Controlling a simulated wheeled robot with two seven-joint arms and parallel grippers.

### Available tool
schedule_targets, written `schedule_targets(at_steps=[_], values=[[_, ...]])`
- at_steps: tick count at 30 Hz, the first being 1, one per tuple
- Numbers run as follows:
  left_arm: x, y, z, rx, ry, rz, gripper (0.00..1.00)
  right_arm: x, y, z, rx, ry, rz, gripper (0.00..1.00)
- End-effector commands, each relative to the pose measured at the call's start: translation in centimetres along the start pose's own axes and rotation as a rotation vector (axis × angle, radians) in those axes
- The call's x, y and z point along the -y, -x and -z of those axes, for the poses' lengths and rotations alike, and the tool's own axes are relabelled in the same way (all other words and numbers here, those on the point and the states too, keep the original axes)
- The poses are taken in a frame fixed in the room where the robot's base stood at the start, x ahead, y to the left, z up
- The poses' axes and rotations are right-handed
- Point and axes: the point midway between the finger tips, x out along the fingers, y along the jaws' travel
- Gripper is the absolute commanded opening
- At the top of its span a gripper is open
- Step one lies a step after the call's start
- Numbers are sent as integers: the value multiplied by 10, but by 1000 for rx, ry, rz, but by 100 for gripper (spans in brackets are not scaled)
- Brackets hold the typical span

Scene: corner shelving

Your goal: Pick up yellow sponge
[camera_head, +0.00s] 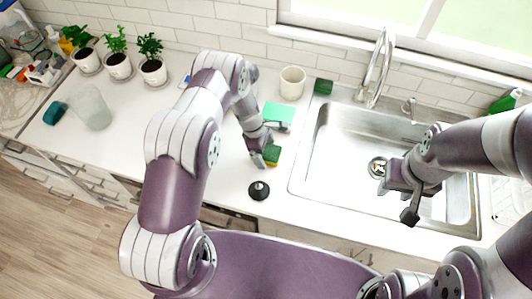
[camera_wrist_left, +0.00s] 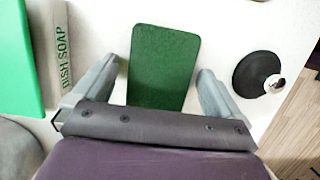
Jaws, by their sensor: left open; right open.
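A sponge (camera_head: 272,154) with a green top and a yellow lower part lies on the white counter left of the sink. Its green face (camera_wrist_left: 163,60) fills the middle of the left wrist view, where no yellow shows. My left gripper (camera_head: 265,149) is open at the sponge, with one finger on either side of it in the left wrist view and small gaps between. Whether it touches the sponge I cannot tell. My right gripper (camera_head: 398,193) is open and empty above the sink.
A black stopper (camera_head: 259,190) lies near the sponge; it also shows in the wrist view (camera_wrist_left: 258,75). Dish soap (camera_wrist_left: 60,60) stands left there. A mint-green item (camera_head: 279,113), a cup (camera_head: 293,80) and a dark green block (camera_head: 323,86) are behind. The sink (camera_head: 340,150) is right.

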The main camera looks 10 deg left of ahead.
Motion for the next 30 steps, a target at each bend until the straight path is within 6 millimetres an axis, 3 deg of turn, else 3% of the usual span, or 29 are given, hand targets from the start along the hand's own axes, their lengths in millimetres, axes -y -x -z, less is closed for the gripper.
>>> schedule_targets(at_steps=[11,12,17,30], values=[[0,-1,0,0,0,0,99,0,-2,0,0,0,0,43],[0,-1,0,0,0,0,96,0,-2,0,0,0,0,43],[0,-1,0,0,0,0,44,0,-2,0,0,0,0,43],[0,3,-1,0,0,0,43,0,4,0,0,0,0,43]])
